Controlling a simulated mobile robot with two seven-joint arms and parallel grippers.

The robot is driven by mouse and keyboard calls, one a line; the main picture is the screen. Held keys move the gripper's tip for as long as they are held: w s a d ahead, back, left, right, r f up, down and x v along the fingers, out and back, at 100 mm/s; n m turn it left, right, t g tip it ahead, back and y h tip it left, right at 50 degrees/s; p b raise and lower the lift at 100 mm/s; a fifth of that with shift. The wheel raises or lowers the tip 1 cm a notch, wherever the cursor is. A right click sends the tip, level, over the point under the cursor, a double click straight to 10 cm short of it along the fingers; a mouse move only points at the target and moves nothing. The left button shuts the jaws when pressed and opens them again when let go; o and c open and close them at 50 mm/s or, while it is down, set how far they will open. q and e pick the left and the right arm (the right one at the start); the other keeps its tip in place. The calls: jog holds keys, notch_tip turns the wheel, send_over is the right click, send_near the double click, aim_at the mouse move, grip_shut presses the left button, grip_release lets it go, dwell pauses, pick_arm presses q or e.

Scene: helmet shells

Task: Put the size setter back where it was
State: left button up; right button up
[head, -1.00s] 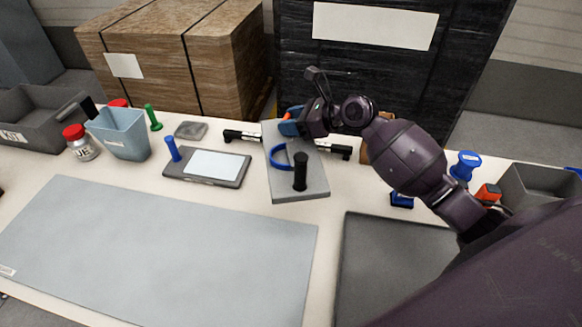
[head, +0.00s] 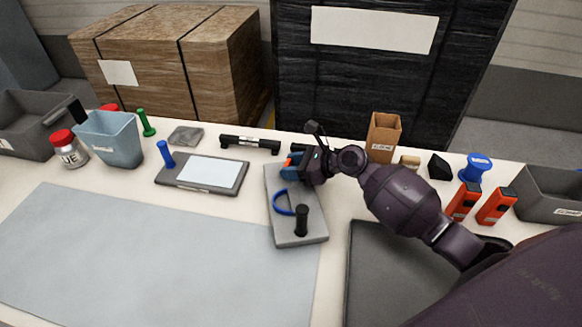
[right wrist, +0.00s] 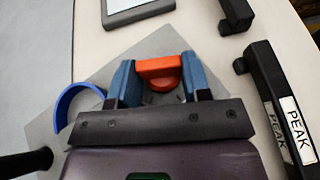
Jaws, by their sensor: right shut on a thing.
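I take the size setter (head: 284,232) to be the grey plate with a black post (head: 301,220), a blue open band (head: 284,202) and a red-orange grip. It is at the centre of the head view, its near end over the corner of the light grey mat. My right gripper (head: 291,168) is at its far end. In the right wrist view my blue fingers (right wrist: 160,80) are shut on the red-orange grip (right wrist: 158,70), with the grey plate (right wrist: 95,95) beneath. Whether the plate touches the table is unclear. My left gripper is not in view.
Black bars (head: 250,143) lie behind the plate; one labelled PEAK (right wrist: 280,110) is close to my fingers. A tablet-like pad (head: 215,172) lies left. The light grey mat (head: 150,245) is clear. A dark mat (head: 375,265), orange tools (head: 462,202) and a bin (head: 550,190) are right.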

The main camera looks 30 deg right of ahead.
jog(key=shift+r, duration=0.1)
jog(key=shift+f, duration=0.4)
jog(key=o, duration=1.1)
jog(key=shift+o, duration=0.2)
jog(key=shift+r, duration=0.1)
jog(key=shift+r, duration=0.25)
jog(key=p+v, duration=0.2)
jog(key=v, duration=1)
